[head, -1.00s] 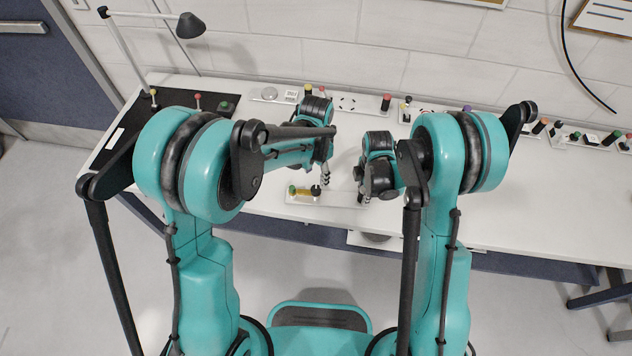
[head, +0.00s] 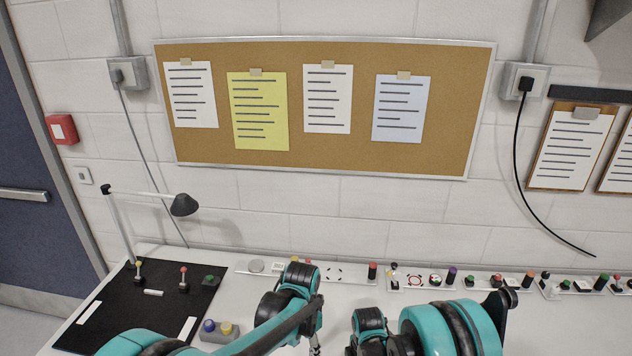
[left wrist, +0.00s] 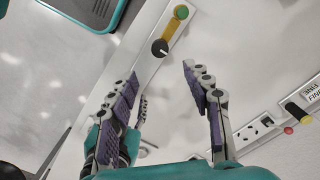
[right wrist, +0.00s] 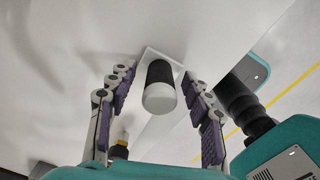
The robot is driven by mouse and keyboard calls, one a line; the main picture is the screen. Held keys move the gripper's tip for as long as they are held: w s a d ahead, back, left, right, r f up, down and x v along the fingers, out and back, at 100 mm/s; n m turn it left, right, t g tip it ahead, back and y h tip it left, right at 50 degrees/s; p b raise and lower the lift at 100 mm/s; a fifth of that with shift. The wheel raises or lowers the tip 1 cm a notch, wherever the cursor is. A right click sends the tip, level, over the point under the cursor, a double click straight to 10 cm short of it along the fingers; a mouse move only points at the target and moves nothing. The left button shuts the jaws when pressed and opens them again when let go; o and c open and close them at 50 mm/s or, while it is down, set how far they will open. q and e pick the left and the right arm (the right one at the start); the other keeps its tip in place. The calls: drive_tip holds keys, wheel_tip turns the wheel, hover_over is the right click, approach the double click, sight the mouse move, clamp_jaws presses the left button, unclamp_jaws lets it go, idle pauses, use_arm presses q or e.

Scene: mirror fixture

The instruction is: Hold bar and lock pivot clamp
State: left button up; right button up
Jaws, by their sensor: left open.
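In the left wrist view a yellow bar (left wrist: 172,31) lies on a narrow white plate (left wrist: 150,72), between a green round knob (left wrist: 181,12) and a black knob with a white line (left wrist: 160,48). I cannot tell for sure which part is the pivot clamp. My left gripper (left wrist: 159,72) is open and empty, with the bar beyond its fingertips. My right gripper (right wrist: 156,75) is open, its fingers on either side of a black cylinder with a pale end (right wrist: 160,85); contact does not show. The head view cuts off the bar and plate.
A black mat (head: 110,318) with small knobs and a lamp (head: 184,205) lies at the left. Rows of small controls (head: 432,281) line the table's back edge.

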wheel_tip(320, 180, up, 12)
drive_tip(key=shift+f, duration=0.25)
drive_tip(key=shift+d+r, duration=0.1)
drive_tip(key=shift+r, duration=0.2)
use_arm(q)
drive_tip(key=s+a+r+n+t+b, duration=0.2)
drive_tip(key=s+a+n+t+b, duration=0.1)
drive_tip(key=s+a, duration=0.4)
drive_tip(key=s+a+r+n+t+b, duration=0.2)
drive_tip(key=s+a+n+t+b, duration=0.1)
drive_tip(key=s+a+n, duration=0.3)
drive_tip(key=s+a+t, duration=0.1)
drive_tip(key=s, duration=0.1)
drive_tip(key=shift+s+r, duration=0.3)
drive_tip(key=shift+r, duration=0.1)
use_arm(e)
drive_tip(key=s+d+r+m+t, duration=0.3)
drive_tip(key=s+m, duration=0.4)
drive_tip(key=m, duration=0.3)
drive_tip(key=s+d+r+m+t, duration=0.3)
drive_tip(key=s+m, duration=0.5)
drive_tip(key=m, duration=0.3)
drive_tip(key=shift+s+d+r+t, duration=0.15)
drive_tip(key=shift+s+r+t, duration=0.15)
drive_tip(key=shift+r+t, duration=0.2)
